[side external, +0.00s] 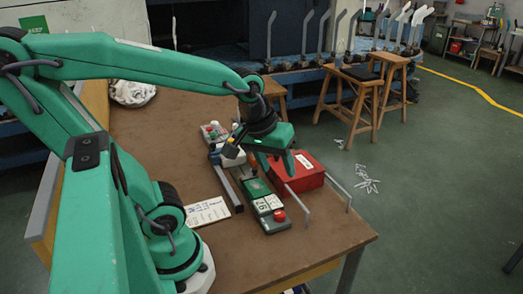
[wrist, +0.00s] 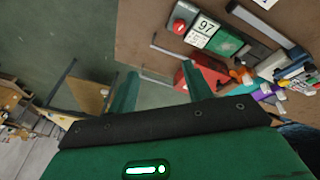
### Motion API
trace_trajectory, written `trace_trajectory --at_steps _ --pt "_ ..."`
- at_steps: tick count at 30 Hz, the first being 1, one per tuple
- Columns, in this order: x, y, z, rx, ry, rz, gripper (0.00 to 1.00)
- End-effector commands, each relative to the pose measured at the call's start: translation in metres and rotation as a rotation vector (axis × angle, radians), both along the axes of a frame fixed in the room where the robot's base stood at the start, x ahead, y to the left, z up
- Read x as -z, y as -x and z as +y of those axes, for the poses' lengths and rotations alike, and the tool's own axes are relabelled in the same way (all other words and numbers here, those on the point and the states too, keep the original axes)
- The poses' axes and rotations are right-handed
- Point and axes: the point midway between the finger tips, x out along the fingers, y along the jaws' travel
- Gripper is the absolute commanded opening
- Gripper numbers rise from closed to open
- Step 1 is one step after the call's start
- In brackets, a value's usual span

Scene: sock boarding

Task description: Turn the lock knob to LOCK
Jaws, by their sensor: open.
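I cannot make out a knob marked LOCK in either view. A grey control box with a red button (side external: 280,215) lies on the bench, also showing in the wrist view (wrist: 180,26). White number labels (wrist: 203,29) and a green section (side external: 257,187) adjoin it. A smaller panel with several coloured buttons (side external: 212,132) lies farther back, partly behind my arm. My gripper (side external: 278,163) is open and empty, above the bench close to the red box (side external: 312,178). In the wrist view its two fingers (wrist: 167,75) stand apart, the right one overlapping the red box.
Thin metal handles (side external: 298,205) stand by the red box near the bench's right edge. A white printed card (side external: 207,212) lies on the brown bench (side external: 140,138), left of a dark bar (side external: 228,190). Wooden stools (side external: 350,85) stand beyond.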

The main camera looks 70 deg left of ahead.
Motion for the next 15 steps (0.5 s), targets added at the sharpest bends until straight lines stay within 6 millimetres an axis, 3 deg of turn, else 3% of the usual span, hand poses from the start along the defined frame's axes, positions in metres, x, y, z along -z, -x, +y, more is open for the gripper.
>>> trace_trajectory --at_steps 15 --pt "-0.023 0.018 -0.01 0.347 -0.13 -0.09 0.5"
